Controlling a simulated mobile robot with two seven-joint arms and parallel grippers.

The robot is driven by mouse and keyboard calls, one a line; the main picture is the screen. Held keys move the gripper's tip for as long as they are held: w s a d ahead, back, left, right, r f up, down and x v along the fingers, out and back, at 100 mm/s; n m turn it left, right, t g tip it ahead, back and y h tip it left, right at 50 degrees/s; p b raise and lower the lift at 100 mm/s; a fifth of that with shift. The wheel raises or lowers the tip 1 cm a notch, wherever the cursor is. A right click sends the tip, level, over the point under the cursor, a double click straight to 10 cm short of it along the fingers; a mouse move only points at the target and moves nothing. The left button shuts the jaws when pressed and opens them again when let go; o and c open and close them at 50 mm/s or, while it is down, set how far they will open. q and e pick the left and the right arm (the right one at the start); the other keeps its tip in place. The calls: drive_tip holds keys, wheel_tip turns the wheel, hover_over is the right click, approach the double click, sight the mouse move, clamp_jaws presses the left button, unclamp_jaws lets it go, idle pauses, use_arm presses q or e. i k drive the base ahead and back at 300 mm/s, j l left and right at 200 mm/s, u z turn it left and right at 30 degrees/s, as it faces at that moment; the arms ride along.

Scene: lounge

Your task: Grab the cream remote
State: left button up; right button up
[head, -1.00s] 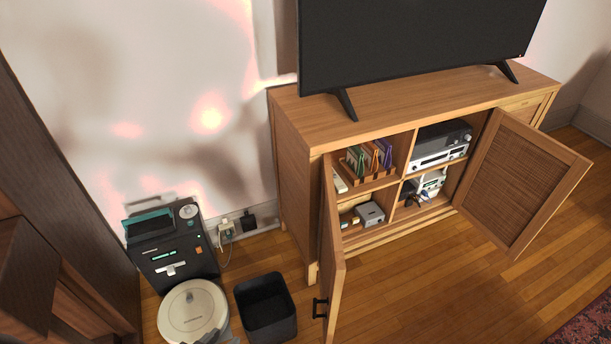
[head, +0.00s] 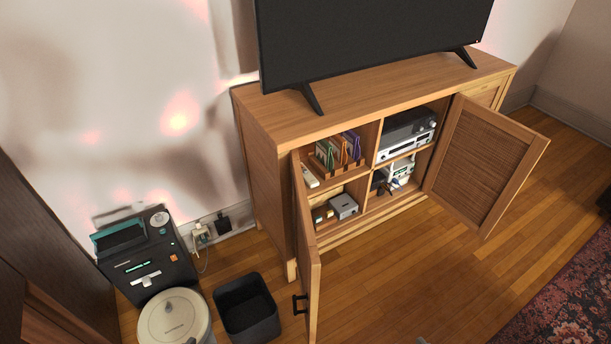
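The wooden cabinet (head: 268,165) under the television has both doors swung open. A small narrow cream object (head: 311,179), which may be the cream remote, lies on the upper left shelf close to the left door (head: 309,262). That door partly hides it, and it is too small to identify surely. Neither of my grippers can be made out. A tiny grey shape at the bottom edge of the view is too cut off to identify.
The right door (head: 488,165) sticks out over the floor. A rack of colored cases (head: 338,153) and a small grey box (head: 343,206) share the left shelves. Wood floor before the cabinet is clear.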

sight(311, 181)
drive_tip(key=k+l+u, duration=0.15)
drive_tip(key=l, duration=1.4)
drive_tip(key=i+l+u, duration=0.1)
drive_tip(key=l, duration=0.3)
drive_tip(key=i+l, duration=0.15)
drive_tip(key=l, duration=0.25)
drive_tip(key=i+l+u, duration=0.1)
drive_tip(key=i+l, duration=0.2)
drive_tip(key=i+l+u, duration=0.1)
drive_tip(key=i+l, duration=0.15)
drive_tip(key=l, duration=0.15)
drive_tip(key=i+l+u, duration=0.1)
drive_tip(key=i, duration=0.8)
